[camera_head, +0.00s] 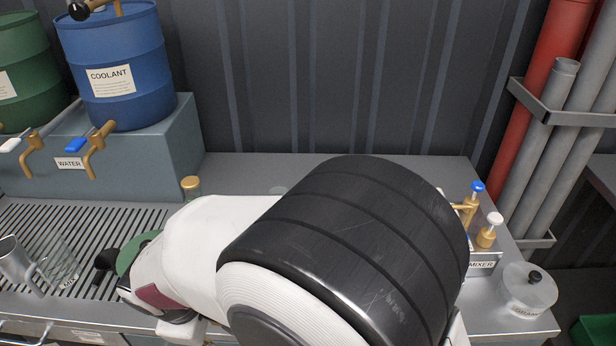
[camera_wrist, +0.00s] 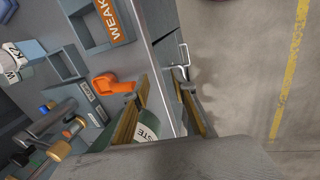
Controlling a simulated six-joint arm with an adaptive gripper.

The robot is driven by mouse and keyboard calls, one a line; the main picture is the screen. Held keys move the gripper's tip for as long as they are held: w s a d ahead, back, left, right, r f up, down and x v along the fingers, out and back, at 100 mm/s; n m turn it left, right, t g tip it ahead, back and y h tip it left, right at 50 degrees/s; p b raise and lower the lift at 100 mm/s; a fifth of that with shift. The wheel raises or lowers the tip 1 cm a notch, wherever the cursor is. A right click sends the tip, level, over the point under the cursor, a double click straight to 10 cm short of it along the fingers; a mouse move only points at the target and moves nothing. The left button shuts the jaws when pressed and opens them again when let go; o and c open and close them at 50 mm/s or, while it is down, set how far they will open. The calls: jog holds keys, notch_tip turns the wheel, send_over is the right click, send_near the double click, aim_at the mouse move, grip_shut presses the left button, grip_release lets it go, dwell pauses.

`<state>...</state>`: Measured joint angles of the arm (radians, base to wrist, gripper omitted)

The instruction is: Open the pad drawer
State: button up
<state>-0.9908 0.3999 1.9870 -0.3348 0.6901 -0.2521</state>
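The drawer front is a grey vertical face under the counter edge. In the wrist view a metal bar handle (camera_wrist: 183,57) stands out from it, just beyond my fingertips. My gripper (camera_wrist: 162,82) is open, with its two fingers apart on either side of the counter's front edge. Nothing shows held between them. In the head view my gripper (camera_head: 106,262) is mostly hidden by my arm, low at the left over the counter. A drawer handle (camera_head: 44,334) shows at the bottom left. I cannot read which drawer is the pad drawer.
A green WASTE container (camera_wrist: 148,126) sits by the left finger, near an orange object (camera_wrist: 112,84) and a WEAK tray (camera_wrist: 96,34). A metal mug (camera_head: 14,262) and a glass jug (camera_head: 55,262) stand left of my gripper. The floor (camera_wrist: 245,70) is clear.

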jog(key=w+d+r+m, duration=0.2)
jog(key=d+r+m, duration=0.2)
jog(key=d+r, duration=0.45)
jog(key=w+d+r+m, duration=0.1)
jog(key=d+r+m, duration=0.35)
jog(key=d, duration=0.65)
jog(key=s+d+r+m+t, duration=0.1)
jog(key=s+d+m, duration=0.3)
jog(key=d, duration=0.4)
jog(key=s+d+r+m+t, duration=0.2)
jog(key=s+d+r+m, duration=0.2)
jog(key=s+d, duration=0.3)
jog(key=shift+d+r+m, duration=0.35)
jog(key=shift+d, duration=0.55)
jog(key=shift+s, duration=0.1)
grip_shut()
